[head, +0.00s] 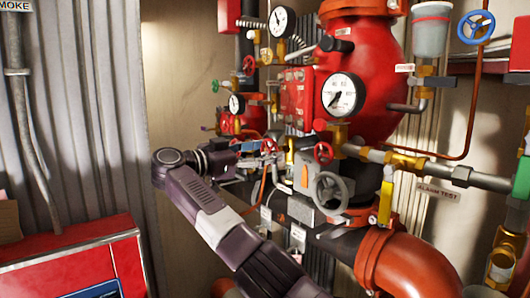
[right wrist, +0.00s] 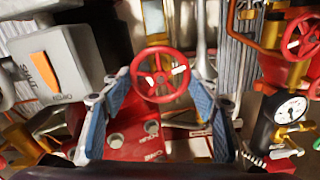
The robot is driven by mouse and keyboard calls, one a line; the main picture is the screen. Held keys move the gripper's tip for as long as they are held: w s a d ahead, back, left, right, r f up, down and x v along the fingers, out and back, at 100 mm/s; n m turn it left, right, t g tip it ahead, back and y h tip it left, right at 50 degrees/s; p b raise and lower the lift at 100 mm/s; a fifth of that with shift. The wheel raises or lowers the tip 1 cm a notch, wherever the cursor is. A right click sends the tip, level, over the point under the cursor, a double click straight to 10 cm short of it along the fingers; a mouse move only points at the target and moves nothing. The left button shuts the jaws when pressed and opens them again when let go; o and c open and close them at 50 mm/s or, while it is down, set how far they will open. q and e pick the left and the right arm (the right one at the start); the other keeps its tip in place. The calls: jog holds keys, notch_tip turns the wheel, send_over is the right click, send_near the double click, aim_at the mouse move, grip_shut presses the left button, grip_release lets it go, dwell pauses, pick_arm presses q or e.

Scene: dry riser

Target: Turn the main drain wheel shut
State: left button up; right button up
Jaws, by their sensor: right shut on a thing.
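A small red spoked handwheel (right wrist: 157,75) sits between the two blue-padded fingers of my right gripper (right wrist: 160,88) in the right wrist view. The fingertips are at opposite sides of its rim, and the gripper is shut on it. In the head view my right gripper (head: 270,148) reaches in among the pipework left of centre, and its fingers partly hide what they hold. No label naming the main drain is readable, so I cannot tell from lettering which wheel that is. My left gripper is not in view.
Close by are another red wheel (head: 323,152), a grey wheel (head: 331,190) and a large pressure gauge (head: 342,93). A yellow lever (head: 385,203) hangs to the right. A grey box marked SHUT (right wrist: 55,70) stands left of the fingers. A red cabinet (head: 75,262) is at lower left.

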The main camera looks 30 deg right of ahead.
jog(key=m, duration=0.3)
jog(key=shift+f+m, duration=0.2)
jog(key=shift+m, duration=0.1)
jog(key=m+b, duration=0.1)
jog(key=m, duration=0.4)
jog(key=shift+s+m, duration=0.15)
jog(key=shift+m, duration=0.15)
jog(key=shift+w+f+m+b, duration=0.15)
jog(key=shift+m+b, duration=0.15)
jog(key=shift+m, duration=4.1)
jog(key=shift+w+f+m+b, duration=0.15)
jog(key=shift+m+b, duration=0.2)
jog(key=shift+m, duration=4.05)
jog(key=shift+f+m+b, duration=0.15)
jog(key=shift+m+b, duration=0.15)
jog(key=shift+m, duration=4.4)
